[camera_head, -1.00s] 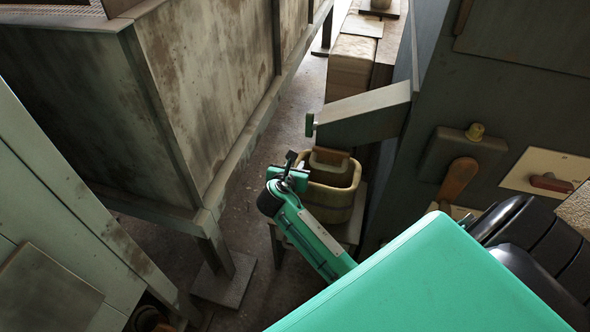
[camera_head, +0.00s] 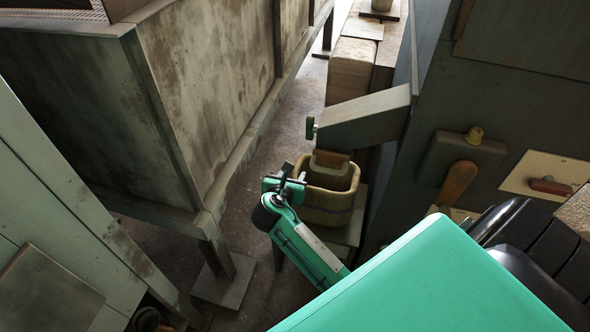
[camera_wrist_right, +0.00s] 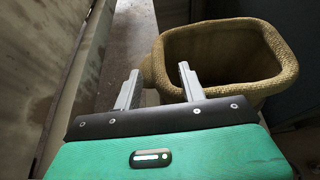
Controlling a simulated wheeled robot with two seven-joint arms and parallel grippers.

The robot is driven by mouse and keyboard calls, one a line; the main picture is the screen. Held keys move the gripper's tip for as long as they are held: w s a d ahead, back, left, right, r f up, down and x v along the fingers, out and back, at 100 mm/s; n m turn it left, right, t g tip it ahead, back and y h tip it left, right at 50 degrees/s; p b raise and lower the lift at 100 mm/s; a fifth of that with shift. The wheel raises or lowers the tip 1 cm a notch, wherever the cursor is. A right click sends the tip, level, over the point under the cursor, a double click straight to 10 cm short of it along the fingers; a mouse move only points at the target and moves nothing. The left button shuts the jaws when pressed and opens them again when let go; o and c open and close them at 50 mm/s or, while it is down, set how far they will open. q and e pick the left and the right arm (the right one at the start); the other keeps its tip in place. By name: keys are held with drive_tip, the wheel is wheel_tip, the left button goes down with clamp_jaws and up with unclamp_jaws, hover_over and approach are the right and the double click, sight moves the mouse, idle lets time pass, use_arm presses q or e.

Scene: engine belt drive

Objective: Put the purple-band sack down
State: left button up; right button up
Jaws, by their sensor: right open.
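No sack with a purple band can be made out in either view. My right gripper (camera_head: 285,182) is open, and its two grey fingers have nothing between them in the right wrist view (camera_wrist_right: 158,88). A tan woven tub (camera_head: 329,205) stands beside the gripper, under a grey chute; it also shows in the right wrist view (camera_wrist_right: 280,88), close to the right-hand finger. I cannot tell whether finger and rim touch. The part of the tub's inside seen by the wrist camera looks empty. My left gripper is not in view.
The grey chute (camera_head: 362,118) juts out from a dark machine (camera_head: 495,125) on the right. A large stained metal housing (camera_head: 205,85) on legs stands left. Tan blocks or bales (camera_head: 352,65) lie behind the chute. A narrow strip of floor (camera_head: 268,150) is clear between.

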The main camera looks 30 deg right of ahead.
drive_tip(key=v, duration=0.7)
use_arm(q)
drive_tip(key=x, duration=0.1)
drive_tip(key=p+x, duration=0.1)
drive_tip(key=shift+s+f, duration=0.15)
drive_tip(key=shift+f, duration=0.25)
use_arm(e)
drive_tip(key=s+a+f+m+g+y, duration=0.1)
drive_tip(key=s+a+f+m+y, duration=0.1)
drive_tip(key=s+m, duration=0.5)
drive_tip(key=s+a+f+m+g+y, duration=0.2)
drive_tip(key=s+f+m+y, duration=0.3)
drive_tip(key=s+m, duration=0.3)
drive_tip(key=s+a+f+m+g+y, duration=0.2)
drive_tip(key=s+a+f+m+y, duration=0.1)
drive_tip(key=s+m, duration=0.5)
drive_tip(key=shift+s+a+f+m+y, duration=0.2)
drive_tip(key=shift+a+f+m+y, duration=0.2)
drive_tip(key=shift+m+y, duration=0.15)
